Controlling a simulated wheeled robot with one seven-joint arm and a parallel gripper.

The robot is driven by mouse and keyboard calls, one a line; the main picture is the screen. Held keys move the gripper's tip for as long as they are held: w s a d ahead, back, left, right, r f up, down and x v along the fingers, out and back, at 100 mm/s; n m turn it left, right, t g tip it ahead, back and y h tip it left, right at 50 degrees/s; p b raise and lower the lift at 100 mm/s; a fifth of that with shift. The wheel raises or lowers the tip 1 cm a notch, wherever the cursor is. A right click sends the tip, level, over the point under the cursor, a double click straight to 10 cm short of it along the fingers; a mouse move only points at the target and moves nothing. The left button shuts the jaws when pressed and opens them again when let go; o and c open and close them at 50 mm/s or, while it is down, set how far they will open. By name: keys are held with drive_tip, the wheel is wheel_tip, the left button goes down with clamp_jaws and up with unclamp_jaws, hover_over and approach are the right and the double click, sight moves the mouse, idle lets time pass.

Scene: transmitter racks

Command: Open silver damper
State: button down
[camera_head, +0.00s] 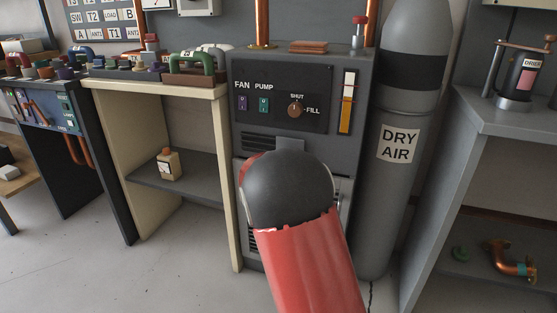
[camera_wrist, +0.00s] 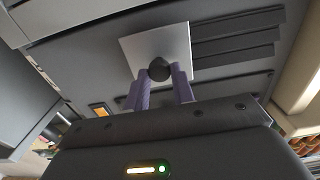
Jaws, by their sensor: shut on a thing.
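The silver damper (camera_wrist: 145,45) is a pale square plate with a dark round knob (camera_wrist: 159,69) in the wrist view. My gripper (camera_wrist: 161,73) has its two purple fingers on either side of the knob and is shut on it. Dark slots (camera_wrist: 238,35) lie beside the plate and are partly uncovered. In the head view, my red and black arm hides the gripper and the knob. A grey plate edge (camera_head: 290,145) shows above the arm beside the slots on the grey cabinet (camera_head: 345,165), seemingly the damper's top.
The cabinet's panel has FAN and PUMP switches and a SHUT-FILL knob (camera_head: 296,108). A DRY AIR cylinder (camera_head: 398,145) stands close on the right. A cream bench (camera_head: 155,92) stands on the left. Floor (camera_head: 185,265) is clear at the front left.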

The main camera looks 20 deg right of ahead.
drive_tip(key=c, duration=1.2)
unclamp_jaws()
drive_tip(key=shift+v, duration=3.9)
